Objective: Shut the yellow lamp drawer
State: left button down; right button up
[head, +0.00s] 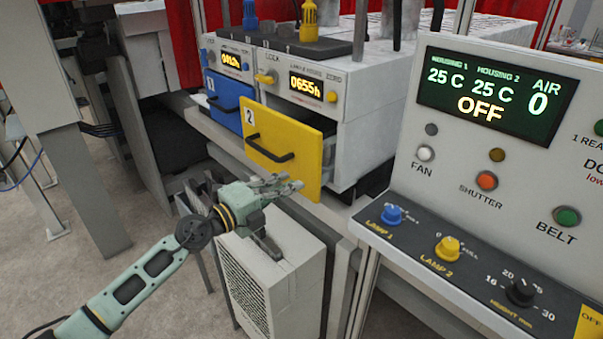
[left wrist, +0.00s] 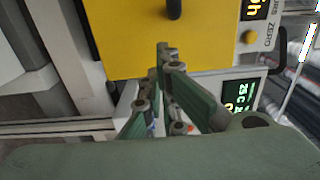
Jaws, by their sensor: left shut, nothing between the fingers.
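The yellow lamp drawer (head: 308,155), marked 2, stands pulled out of its white housing (head: 352,112). A gap with the drawer's side shows behind its front. It has a black bar handle (head: 268,150). My left gripper (head: 290,184) is shut and empty, just below and in front of the drawer's yellow front. In the left wrist view the shut fingers (left wrist: 168,55) overlap the lower part of the yellow front (left wrist: 125,40), with part of the handle (left wrist: 174,8) above them. I cannot tell whether they touch it. My right gripper is not in view.
A blue drawer (head: 222,103), marked 1, is to the left. The control panel (head: 500,130) with lamp knobs stands at the right. A white vented box (head: 290,255) is below my left gripper. Grey floor (head: 120,240) lies open at the left.

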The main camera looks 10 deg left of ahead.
aim_at(309, 172)
pick_arm(q)
jog(key=shift+x, duration=2.4)
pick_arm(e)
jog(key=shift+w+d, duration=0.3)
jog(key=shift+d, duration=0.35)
